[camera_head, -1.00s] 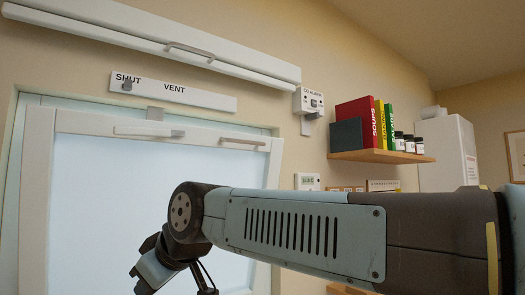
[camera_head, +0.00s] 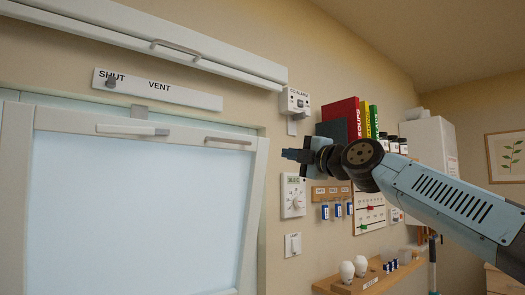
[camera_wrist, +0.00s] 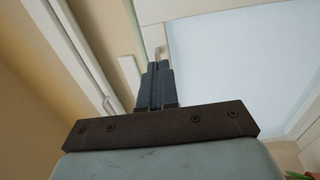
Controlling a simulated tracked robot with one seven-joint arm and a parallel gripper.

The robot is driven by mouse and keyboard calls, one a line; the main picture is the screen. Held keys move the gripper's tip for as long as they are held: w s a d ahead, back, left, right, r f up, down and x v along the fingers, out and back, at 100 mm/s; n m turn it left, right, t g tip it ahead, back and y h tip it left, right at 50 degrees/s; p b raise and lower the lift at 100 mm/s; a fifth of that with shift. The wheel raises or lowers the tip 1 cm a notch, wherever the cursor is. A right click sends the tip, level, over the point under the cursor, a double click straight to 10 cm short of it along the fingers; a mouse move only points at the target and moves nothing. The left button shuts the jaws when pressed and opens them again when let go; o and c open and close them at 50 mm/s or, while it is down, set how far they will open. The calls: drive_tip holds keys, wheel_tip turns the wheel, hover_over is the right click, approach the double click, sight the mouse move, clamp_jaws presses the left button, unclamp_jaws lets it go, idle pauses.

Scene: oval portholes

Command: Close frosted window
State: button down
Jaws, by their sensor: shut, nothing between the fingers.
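The frosted window (camera_head: 140,205) is a pale blue pane in a white sash at left in the head view. Its sash stands out of line with the outer frame, its top edge leaning into the room. On its top rail are a lever handle (camera_head: 132,130) and a grey bar handle (camera_head: 228,141). The pane also fills the upper right of the wrist view (camera_wrist: 235,60). My gripper (camera_head: 287,155) points left in front of the wall, right of the sash's top corner, apart from it in the picture. In the wrist view my gripper (camera_wrist: 155,72) has its fingers together, empty.
Above the window are a SHUT/VENT slider (camera_head: 155,90), its knob at SHUT, and a white housing with a handle (camera_head: 175,48). Right are a CO alarm (camera_head: 295,101), a thermostat (camera_head: 293,195), books (camera_head: 340,115) and a lower shelf with bulbs (camera_head: 368,283).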

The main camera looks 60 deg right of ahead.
sight(253, 148)
drive_tip(key=x, duration=1.4)
drive_tip(key=shift+s+d, duration=0.1)
drive_tip(key=shift+d, duration=0.05)
